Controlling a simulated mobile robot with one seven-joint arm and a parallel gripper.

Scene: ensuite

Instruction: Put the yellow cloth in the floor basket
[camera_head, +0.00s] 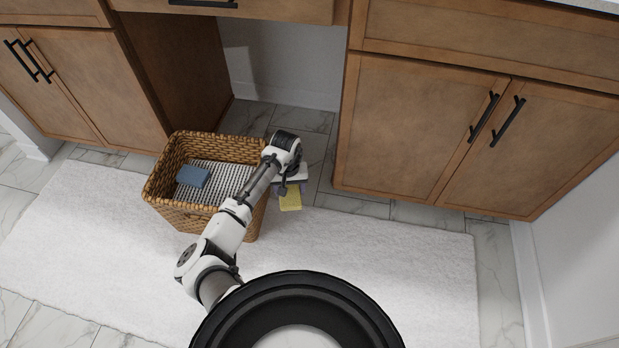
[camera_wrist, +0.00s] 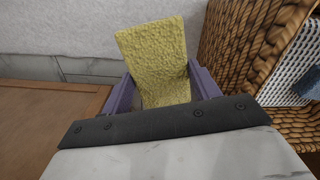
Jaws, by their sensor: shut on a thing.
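The yellow cloth (camera_head: 290,199) hangs from my gripper (camera_head: 288,187), just right of the basket in the head view. In the wrist view the yellow cloth (camera_wrist: 157,62) stands between the two purple fingers of my gripper (camera_wrist: 160,88), which are shut on it. The wicker floor basket (camera_head: 163,180) stands on the floor, partly on the white rug, with its right side partly hidden by my arm. Its woven wall shows at the right of the wrist view (camera_wrist: 240,40). The cloth is outside the basket, beside its right wall.
A blue folded cloth (camera_head: 193,176) lies in the basket on a striped grey-and-white thing (camera_head: 232,178). The white rug (camera_head: 380,255) covers the floor in front. Wooden cabinets (camera_head: 425,130) stand at right and left, with an open recess between them behind the basket.

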